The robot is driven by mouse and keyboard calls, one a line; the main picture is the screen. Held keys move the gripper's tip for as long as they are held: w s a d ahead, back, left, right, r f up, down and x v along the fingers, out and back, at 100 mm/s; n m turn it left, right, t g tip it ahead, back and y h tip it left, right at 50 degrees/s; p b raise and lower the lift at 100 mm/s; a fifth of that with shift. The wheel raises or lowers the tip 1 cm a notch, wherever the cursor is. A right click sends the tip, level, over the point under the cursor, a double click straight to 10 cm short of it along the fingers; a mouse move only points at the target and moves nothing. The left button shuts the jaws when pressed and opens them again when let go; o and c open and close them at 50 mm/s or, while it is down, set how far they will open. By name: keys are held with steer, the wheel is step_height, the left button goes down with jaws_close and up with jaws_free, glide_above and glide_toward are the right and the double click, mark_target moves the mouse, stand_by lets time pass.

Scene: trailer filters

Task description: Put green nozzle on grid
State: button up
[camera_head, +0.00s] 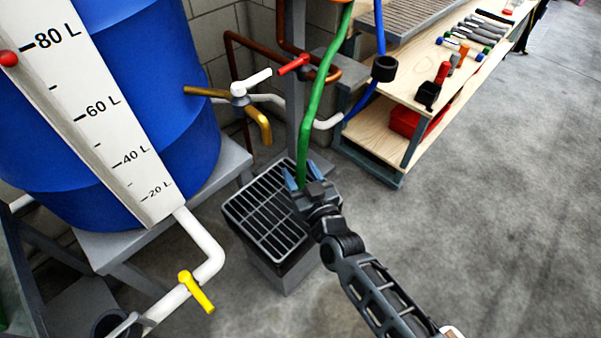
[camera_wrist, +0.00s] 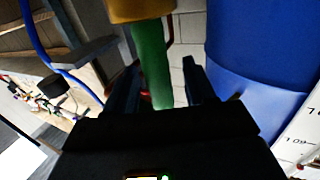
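A green hose (camera_head: 315,100) hangs from the top of the head view down to my gripper (camera_head: 303,176); its lower end, where the nozzle would be, is hard to make out there. In the wrist view the green piece (camera_wrist: 152,65) lies between the two fingers of my gripper (camera_wrist: 163,80), with a visible gap to the right finger. The fingers look apart, not clamped. The black grid (camera_head: 262,212) tops a grey box on the floor, below and left of my gripper. My gripper hides part of the grid's right edge.
A blue barrel (camera_head: 170,90) with a litre scale stands on a grey stand at left. A brass tap (camera_head: 262,125) and red-handled valve (camera_head: 293,65) are near the hose. A wooden workbench (camera_head: 400,75) with tools stands at upper right. The floor at right is clear.

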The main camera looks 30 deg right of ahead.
steer(key=shift+r, duration=0.1)
steer(key=shift+s, duration=0.15)
steer(key=s+a+p, duration=0.1)
steer(key=s+p, duration=0.1)
steer(key=s, duration=0.9)
steer(key=shift+s+r, duration=0.15)
steer(key=shift+s, duration=0.2)
steer(key=shift+a, duration=0.1)
steer(key=s+r+g+y, duration=0.1)
steer(key=s+r, duration=0.2)
steer(key=s, duration=0.6)
steer(key=s+r, duration=0.4)
steer(key=s, duration=0.5)
steer(key=s+r+n+g, duration=0.1)
steer(key=s+r+g, duration=0.1)
steer(key=s+r, duration=0.8)
step_height(320, 180, up, 2)
steer(key=shift+s+d+r+y, duration=0.1)
steer(key=shift+s+d+y, duration=0.2)
steer(key=shift+s, duration=0.05)
